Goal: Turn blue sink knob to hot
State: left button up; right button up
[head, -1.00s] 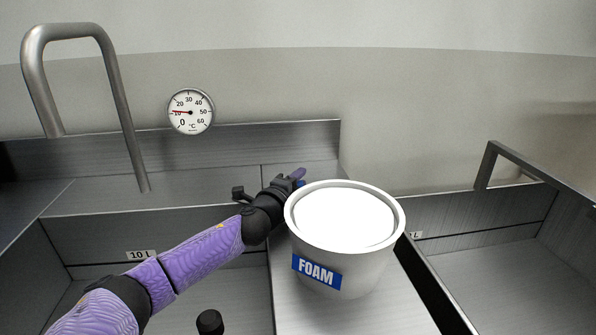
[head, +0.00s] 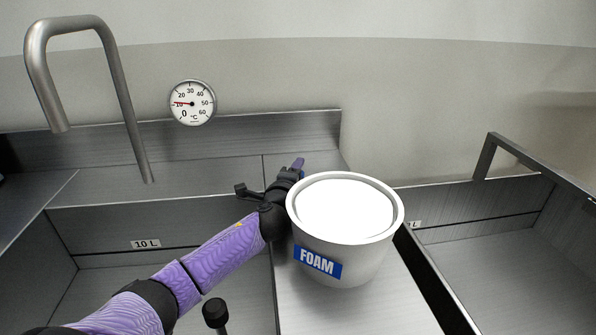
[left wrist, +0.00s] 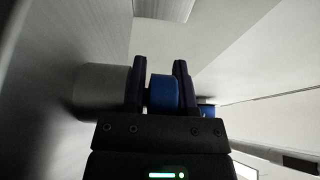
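The blue sink knob (left wrist: 163,92) sits between the two dark fingers of my left gripper (left wrist: 160,82) in the left wrist view. The fingers are close together around it and look shut on it, though a narrow dark strip shows beside the left finger. In the head view my left gripper (head: 293,170) reaches to the back ledge, just behind and left of the FOAM bucket. The knob is mostly hidden there by gripper and bucket. A round thermometer (head: 192,103) hangs on the wall, its red needle near 10 °C. My right gripper is not in view.
The white FOAM bucket (head: 345,262) stands on the divider close beside my left gripper. A steel faucet (head: 125,105) rises over the left basin. A black knob (head: 215,313) shows at the bottom. The right basin (head: 510,265) looks empty.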

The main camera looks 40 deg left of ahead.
pick_arm(q)
jog(key=shift+o, duration=1.4)
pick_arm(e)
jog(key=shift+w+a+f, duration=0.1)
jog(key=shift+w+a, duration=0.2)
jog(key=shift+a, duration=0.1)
